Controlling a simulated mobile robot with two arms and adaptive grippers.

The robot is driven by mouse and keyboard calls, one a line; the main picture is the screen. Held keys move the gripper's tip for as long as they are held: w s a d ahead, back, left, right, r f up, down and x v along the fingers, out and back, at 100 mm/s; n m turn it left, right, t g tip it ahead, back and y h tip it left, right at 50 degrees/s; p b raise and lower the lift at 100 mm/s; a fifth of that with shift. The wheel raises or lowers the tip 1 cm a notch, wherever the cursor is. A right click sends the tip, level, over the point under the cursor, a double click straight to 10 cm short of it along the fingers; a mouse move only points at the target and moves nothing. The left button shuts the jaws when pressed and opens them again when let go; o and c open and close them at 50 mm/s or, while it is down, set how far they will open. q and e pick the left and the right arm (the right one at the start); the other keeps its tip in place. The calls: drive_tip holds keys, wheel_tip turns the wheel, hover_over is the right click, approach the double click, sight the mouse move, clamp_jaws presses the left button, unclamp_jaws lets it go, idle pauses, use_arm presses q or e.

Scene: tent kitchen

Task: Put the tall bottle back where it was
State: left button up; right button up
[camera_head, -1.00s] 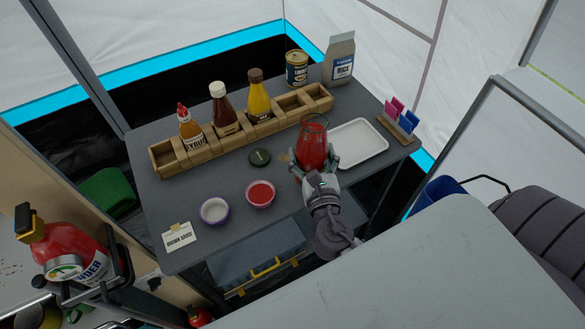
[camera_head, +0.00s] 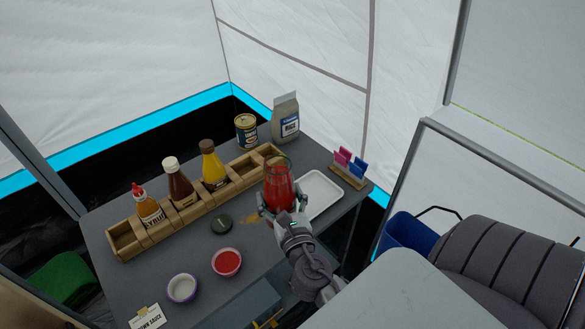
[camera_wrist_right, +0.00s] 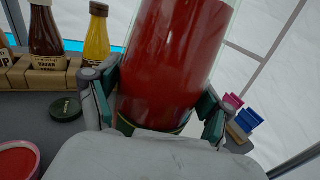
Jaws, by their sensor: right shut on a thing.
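My right gripper (camera_head: 284,208) is shut around a tall clear bottle (camera_head: 279,188) filled with red sauce, open at the top. The bottle is upright, and it fills the middle of the right wrist view (camera_wrist_right: 170,65) between the two fingers. I cannot tell whether its base touches the table. A wooden rack (camera_head: 161,225) stands behind and left of it. My left gripper is not in view.
A white tray (camera_head: 322,191) is right of the bottle. A can (camera_head: 246,130) and rice bag (camera_head: 286,117) stand behind the rack.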

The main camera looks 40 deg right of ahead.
drive_tip(key=w+a+f+b, duration=0.2)
drive_tip(key=w+a+f, duration=0.1)
drive_tip(key=w+f, duration=0.2)
drive_tip(key=shift+f, duration=1.1)
drive_tip(key=shift+f, duration=0.15)
drive_tip(key=o, duration=1.7)
drive_tip(key=shift+a+f, duration=0.1)
